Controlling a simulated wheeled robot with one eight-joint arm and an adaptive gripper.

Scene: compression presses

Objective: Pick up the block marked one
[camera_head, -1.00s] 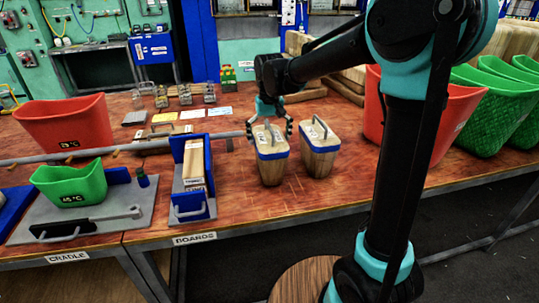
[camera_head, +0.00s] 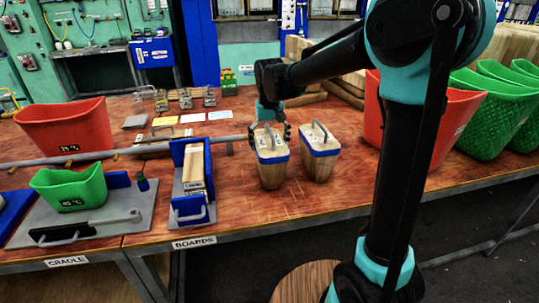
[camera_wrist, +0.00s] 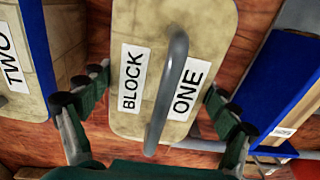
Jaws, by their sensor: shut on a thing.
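The block marked one (camera_head: 271,168) is a tapered wooden block with a blue band and a grey handle on top. It stands upright on the red-brown table. In the wrist view its pale top (camera_wrist: 136,70) carries the labels "BLOCK" and "ONE" beside the handle. My gripper (camera_head: 271,130) is over it from above, with fingers on opposite sides of its top, shut on it. The finger contact is partly hidden. The block marked two (camera_head: 319,160) stands close to its right; its label edge shows at the left of the wrist view (camera_wrist: 18,65).
A blue boards holder (camera_head: 179,207) stands left of the block. A grey bar (camera_head: 150,148) runs behind the holder. A red bin (camera_head: 67,128) and green bin (camera_head: 70,188) are at left. Red and green bins (camera_head: 490,115) stand at right. Table in front is clear.

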